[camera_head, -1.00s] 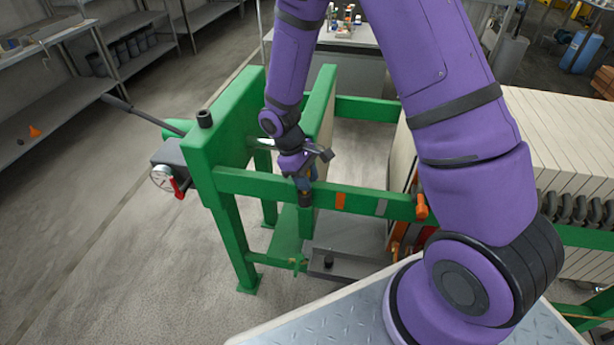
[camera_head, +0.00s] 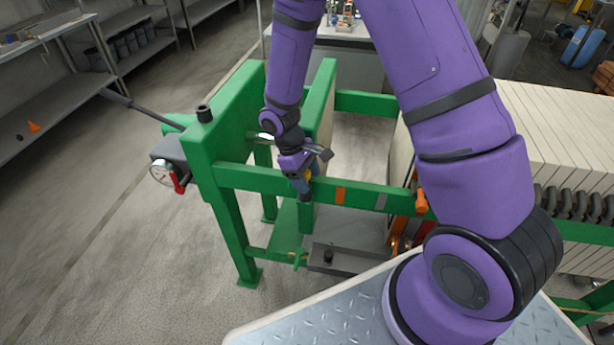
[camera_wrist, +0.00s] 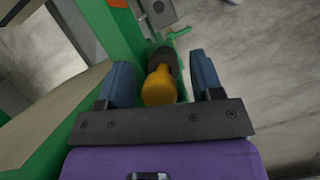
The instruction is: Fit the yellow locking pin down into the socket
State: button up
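The yellow locking pin (camera_wrist: 159,86) lies between the two blue fingers of my gripper (camera_wrist: 163,82) in the wrist view. A gap shows on each side of the pin, so my gripper is open around it. The pin's far end meets a dark round piece (camera_wrist: 164,57), which looks like the socket, beside the green rail. How deep the pin sits there cannot be told. In the head view my gripper (camera_head: 302,186) is low at the near green rail, with a little yellow of the pin (camera_head: 309,175) showing. The fingers hide the socket there.
The near green rail (camera_head: 260,181) runs beside my gripper, with a green upright plate (camera_head: 320,105) close behind. An orange handle (camera_head: 421,201) sticks up farther right. The floor at left is clear.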

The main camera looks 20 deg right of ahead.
jog(key=shift+r, duration=0.1)
jog(key=v, duration=1)
jog(key=shift+w+a+r, duration=0.1)
jog(key=shift+r, duration=0.2)
jog(key=s+d+r+m+t+y, duration=0.1)
jog(key=s+d+r+m+t, duration=0.2)
jog(key=r, duration=0.7)
jog(key=s+d+r+m+t, duration=0.1)
jog(key=s+d+r, duration=0.1)
jog(key=s+r, duration=0.5)
jog(key=s+d+r+m+t+y, duration=0.1)
jog(key=s+d+r+m+t, duration=0.1)
jog(key=s+r, duration=0.3)
jog(key=s+d+r+m+t, duration=0.1)
jog(key=s+d+r+t, duration=0.1)
jog(key=s+r, duration=0.4)
jog(key=s+t, duration=0.1)
jog(key=s, duration=0.1)
jog(key=shift+s+r+m+y, duration=0.3)
jog(key=shift+s+m+y, duration=0.1)
